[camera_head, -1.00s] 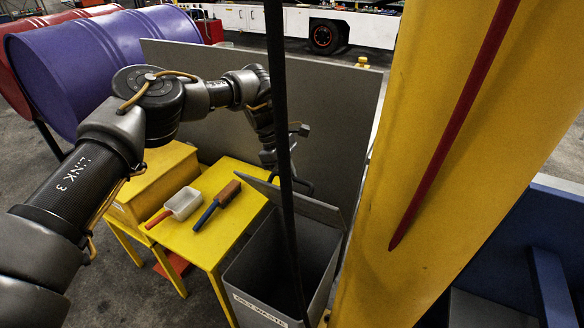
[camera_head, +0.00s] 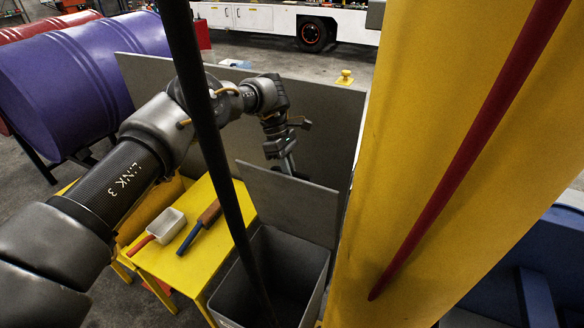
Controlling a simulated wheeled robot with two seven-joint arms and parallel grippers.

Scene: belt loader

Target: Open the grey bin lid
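The grey bin (camera_head: 312,292) stands in the lower middle, its top open and its dark inside showing. Its grey lid (camera_head: 295,207) stands up steeply along the bin's far side. My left arm comes in from the left and reaches over the yellow table. My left gripper (camera_head: 287,166) points down at the lid's top edge, at or just behind it. Its fingertips are partly hidden by the lid, so I cannot tell whether they touch it or are apart. My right gripper is out of view.
A yellow table (camera_head: 180,262) with a scoop (camera_head: 166,225) and a brush (camera_head: 208,214) stands left of the bin. A grey panel (camera_head: 330,110) rises behind. A dark pole (camera_head: 203,110) crosses in front; a yellow column (camera_head: 420,170) blocks the right.

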